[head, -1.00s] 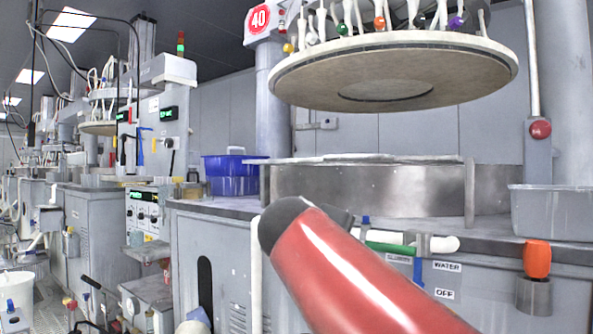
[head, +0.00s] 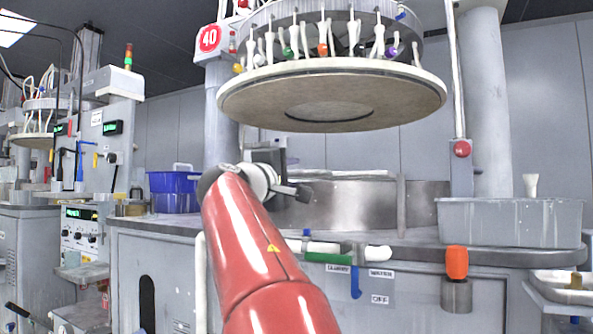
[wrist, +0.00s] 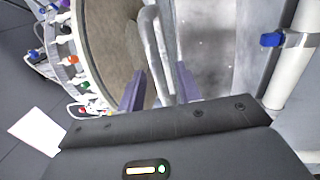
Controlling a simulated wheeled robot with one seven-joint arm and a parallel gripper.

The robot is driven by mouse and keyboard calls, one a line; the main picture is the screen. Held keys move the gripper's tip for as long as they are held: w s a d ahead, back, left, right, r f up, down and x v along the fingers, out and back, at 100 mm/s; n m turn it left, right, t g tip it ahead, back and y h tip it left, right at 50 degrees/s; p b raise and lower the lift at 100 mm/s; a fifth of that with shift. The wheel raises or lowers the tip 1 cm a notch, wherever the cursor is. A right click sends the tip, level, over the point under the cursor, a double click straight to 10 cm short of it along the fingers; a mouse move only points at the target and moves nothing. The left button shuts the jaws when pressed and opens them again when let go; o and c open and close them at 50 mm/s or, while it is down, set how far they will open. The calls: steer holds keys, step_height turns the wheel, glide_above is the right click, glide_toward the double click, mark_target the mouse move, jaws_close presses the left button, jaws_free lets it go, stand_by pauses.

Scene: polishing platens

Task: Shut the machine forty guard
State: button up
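The machine with the red 40 sign (head: 209,38) has a curved, bare-metal guard (head: 345,205) around its lower platen, below the raised round upper platen (head: 330,92). My gripper (head: 300,192) is in front of the guard's left part, partly hidden by my red arm. In the wrist view, the two fingers of my gripper (wrist: 161,72) are spread apart. A bent grey metal bar (wrist: 150,30), looking like a handle, runs between them. I cannot tell whether either finger touches it. Shiny metal, probably the guard (wrist: 212,45), lies just beyond.
A blue basket (head: 174,194) stands on the bench to the left. A grey tub (head: 510,222) stands to the right. White and green pipes (head: 330,256) and an orange knob (head: 457,262) project at the bench front. The upper platen hangs above my gripper.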

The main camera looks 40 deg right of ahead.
steer(key=shift+p+x, duration=0.3)
steer(key=shift+x, duration=1.2)
jaws_close()
